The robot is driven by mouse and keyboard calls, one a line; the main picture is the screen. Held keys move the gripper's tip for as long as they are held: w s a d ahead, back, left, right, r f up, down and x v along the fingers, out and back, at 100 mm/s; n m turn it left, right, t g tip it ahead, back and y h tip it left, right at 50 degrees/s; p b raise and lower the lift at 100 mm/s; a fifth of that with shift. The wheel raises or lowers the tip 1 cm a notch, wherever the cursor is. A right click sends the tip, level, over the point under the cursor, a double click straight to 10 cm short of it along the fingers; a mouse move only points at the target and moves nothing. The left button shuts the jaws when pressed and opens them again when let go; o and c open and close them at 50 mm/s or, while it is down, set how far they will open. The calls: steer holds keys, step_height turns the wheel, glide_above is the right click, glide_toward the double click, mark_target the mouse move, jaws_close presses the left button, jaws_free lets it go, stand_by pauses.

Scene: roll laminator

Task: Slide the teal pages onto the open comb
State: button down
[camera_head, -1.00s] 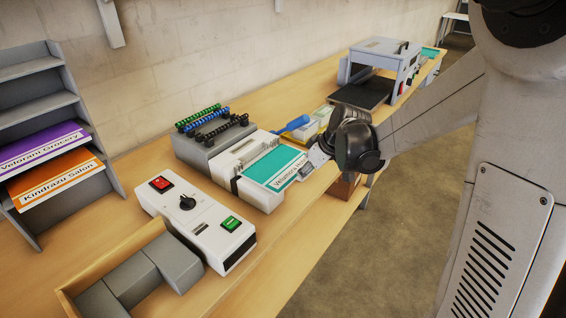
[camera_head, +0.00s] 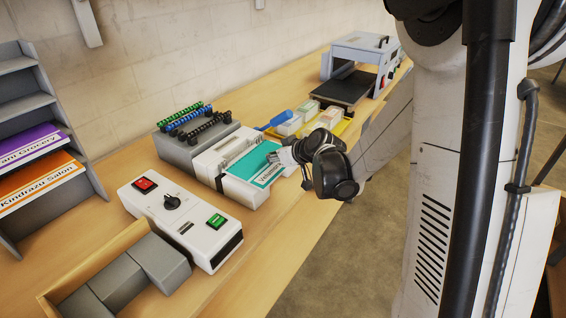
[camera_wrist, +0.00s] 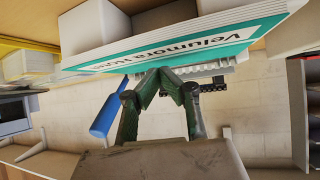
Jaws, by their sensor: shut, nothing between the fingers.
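The teal pages (camera_head: 257,166), with a white label strip along the front edge, lie on top of the white comb binder (camera_head: 228,150). In the wrist view the teal pages (camera_wrist: 175,52) show edge-on, with the label "Velumora Hotel" partly readable. A row of pale comb-like teeth (camera_wrist: 215,68) shows just beyond their edge; whether the pages sit on it I cannot tell. My gripper (camera_head: 278,157) is at the front right edge of the pages. In the wrist view my gripper (camera_wrist: 169,72) has its fingertips together, close to the pages' edge, with nothing between them.
A grey rack (camera_head: 192,136) holds green, blue and black combs behind the binder. A blue handle (camera_head: 274,121) sticks out at the binder's right. A yellow tray (camera_head: 338,127) with pale stacks and the laminator (camera_head: 361,62) stand further right. A white control box (camera_head: 180,218) stands to the left.

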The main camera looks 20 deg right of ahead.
mark_target(263, 158)
steer(key=w, duration=0.1)
steer(key=w+a, duration=0.1)
steer(key=w, duration=0.1)
steer(key=shift+a, duration=0.15)
steer(key=shift+w+f, duration=0.1)
steer(key=shift+f, duration=0.55)
steer(key=shift+s+f+b, duration=0.15)
steer(key=shift+s+b, duration=0.05)
steer(key=shift+b, duration=0.15)
steer(key=shift+s+f, duration=0.15)
steer(key=shift+s+b, duration=0.35)
steer(key=shift+b, duration=0.05)
